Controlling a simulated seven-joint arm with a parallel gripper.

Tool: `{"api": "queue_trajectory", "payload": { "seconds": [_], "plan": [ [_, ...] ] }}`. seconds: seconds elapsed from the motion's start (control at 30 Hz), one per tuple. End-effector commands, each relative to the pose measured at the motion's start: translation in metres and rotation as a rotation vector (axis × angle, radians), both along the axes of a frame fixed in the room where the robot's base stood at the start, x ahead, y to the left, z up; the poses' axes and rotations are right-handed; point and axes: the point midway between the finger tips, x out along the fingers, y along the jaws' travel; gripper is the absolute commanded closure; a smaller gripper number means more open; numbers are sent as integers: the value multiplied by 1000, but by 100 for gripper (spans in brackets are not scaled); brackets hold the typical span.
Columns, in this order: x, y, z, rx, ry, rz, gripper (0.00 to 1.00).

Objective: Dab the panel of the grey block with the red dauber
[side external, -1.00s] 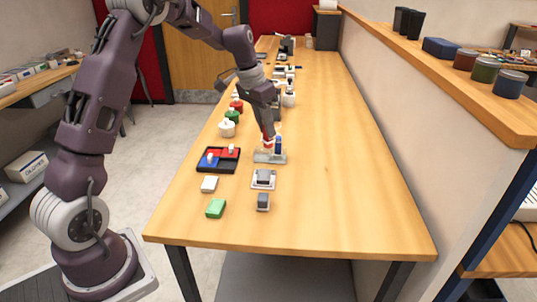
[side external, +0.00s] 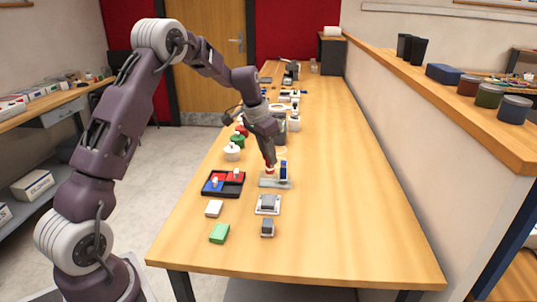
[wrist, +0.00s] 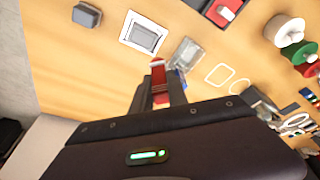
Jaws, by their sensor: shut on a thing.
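My gripper (side external: 269,163) points down over the clear stand (side external: 265,182) and is shut on the red dauber (side external: 270,171). In the wrist view the red dauber (wrist: 158,75) shows between the fingers. I cannot tell whether its lower end is still in the stand. A blue dauber (side external: 283,170) stands upright close to its right. A grey block (side external: 267,228) sits on the table in front; it also shows in the wrist view (wrist: 87,14). Between it and the stand lies a grey piece on a pale framed plate (side external: 268,204), which the wrist view shows as a pale square (wrist: 143,33).
A black tray (side external: 207,193) with red and blue pads lies left of the stand. Lidded pots (side external: 232,152) stand behind. The table's right side is clear.

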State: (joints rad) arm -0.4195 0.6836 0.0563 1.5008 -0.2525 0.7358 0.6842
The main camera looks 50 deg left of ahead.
Motion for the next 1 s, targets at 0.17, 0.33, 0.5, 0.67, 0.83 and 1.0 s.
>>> {"api": "queue_trajectory", "payload": {
  "seconds": [0.17, 0.33, 0.5, 0.67, 0.83, 1.0],
  "plan": [
    [0, 1, 5, 1, -2, 2, 100],
    [0, 1, -4, -1, 0, 2, 100],
    [0, 1, -18, 0, -1, 2, 100],
    [0, 1, -32, -1, 0, 2, 100],
    [0, 1, -48, 0, 0, 2, 100],
    [0, 1, -63, -1, 0, 3, 100]
  ]
}}
